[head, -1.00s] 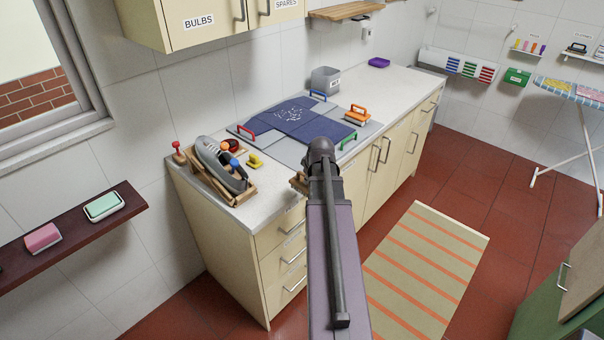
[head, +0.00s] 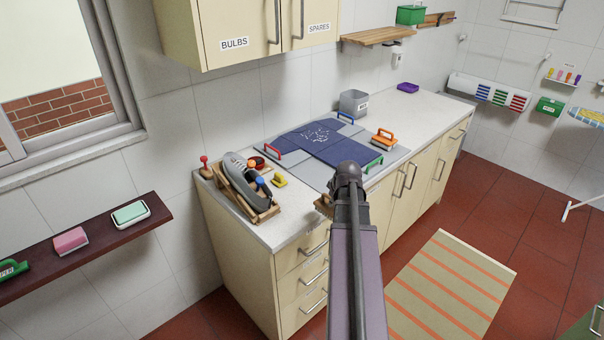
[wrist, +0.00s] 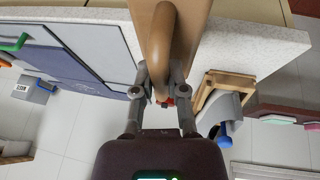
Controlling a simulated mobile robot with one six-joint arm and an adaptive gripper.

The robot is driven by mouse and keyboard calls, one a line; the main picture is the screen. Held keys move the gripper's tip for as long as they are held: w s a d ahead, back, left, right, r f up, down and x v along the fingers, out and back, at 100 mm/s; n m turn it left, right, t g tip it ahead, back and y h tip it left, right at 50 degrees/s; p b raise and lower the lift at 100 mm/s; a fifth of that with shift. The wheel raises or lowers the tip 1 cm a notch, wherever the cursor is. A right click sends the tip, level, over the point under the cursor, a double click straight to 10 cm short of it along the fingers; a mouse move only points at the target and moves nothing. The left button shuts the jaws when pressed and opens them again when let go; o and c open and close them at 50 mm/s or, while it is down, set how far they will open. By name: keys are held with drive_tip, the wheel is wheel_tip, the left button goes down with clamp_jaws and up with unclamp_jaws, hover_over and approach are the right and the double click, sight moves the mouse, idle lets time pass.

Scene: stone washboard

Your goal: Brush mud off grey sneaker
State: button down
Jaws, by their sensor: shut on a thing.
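The grey sneaker (head: 238,172) rests tilted on a wooden rack (head: 258,213) at the near left end of the counter. Mud on it cannot be made out at this size. In the wrist view, part of the sneaker (wrist: 222,108) shows in the rack to the right of my gripper, apart from it. My gripper (wrist: 163,92) is shut on the curved brown handle of a wooden block (wrist: 196,22), perhaps a brush; no bristles show. In the head view my arm hides the gripper and most of the block (head: 322,206), at the counter's front edge.
A dark blue cloth (head: 330,140) lies on a grey board mid-counter, near red, green and blue handles. An orange-handled block (head: 384,138) and a grey bin (head: 353,103) stand farther back.

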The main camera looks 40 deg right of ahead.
drive_tip(key=shift+r+p, duration=3.85)
drive_tip(key=shift+r, duration=0.15)
